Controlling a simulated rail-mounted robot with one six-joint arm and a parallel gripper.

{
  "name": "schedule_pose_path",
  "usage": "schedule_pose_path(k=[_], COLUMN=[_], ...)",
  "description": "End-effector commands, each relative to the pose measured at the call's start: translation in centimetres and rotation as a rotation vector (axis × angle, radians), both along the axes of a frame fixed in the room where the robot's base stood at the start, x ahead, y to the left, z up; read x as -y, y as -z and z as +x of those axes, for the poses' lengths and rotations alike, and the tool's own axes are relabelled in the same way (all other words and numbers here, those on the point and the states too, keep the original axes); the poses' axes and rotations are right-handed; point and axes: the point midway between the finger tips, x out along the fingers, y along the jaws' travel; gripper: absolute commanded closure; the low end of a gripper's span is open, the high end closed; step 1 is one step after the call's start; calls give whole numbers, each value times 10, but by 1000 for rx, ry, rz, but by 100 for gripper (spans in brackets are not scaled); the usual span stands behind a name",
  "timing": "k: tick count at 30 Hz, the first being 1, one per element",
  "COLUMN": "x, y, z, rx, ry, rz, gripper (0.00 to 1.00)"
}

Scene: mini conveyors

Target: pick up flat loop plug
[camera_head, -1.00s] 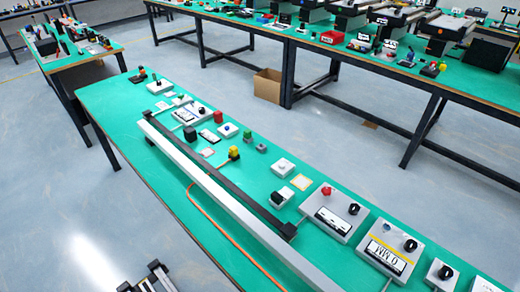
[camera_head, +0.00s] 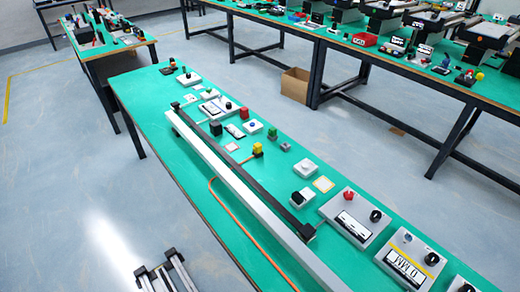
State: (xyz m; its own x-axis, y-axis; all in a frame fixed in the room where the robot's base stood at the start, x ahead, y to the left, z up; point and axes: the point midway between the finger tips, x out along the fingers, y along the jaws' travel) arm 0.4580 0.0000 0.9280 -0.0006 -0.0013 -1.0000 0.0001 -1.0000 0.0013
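I cannot pick out a flat loop plug for sure among the small parts on the near green table (camera_head: 150,95). A small yellow part (camera_head: 257,149) stands mid-table beside a long dark bar (camera_head: 260,191). A thin orange cable (camera_head: 222,208) lies across the table and curves up toward the bar. A small green part (camera_head: 272,133) and a small grey part (camera_head: 285,146) lie near the yellow one.
A long light rail (camera_head: 235,201) runs along the near table. White control boxes with knobs (camera_head: 345,219) stand at its right. A cardboard box (camera_head: 295,84) is on the floor by the far table (camera_head: 440,80). Open floor lies at left.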

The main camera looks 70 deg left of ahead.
Motion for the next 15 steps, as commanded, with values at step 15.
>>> schedule_pose_path(k=[15], x=[0], y=[0], z=[0], rx=[0], ry=[0], rz=[0], gripper=[85])
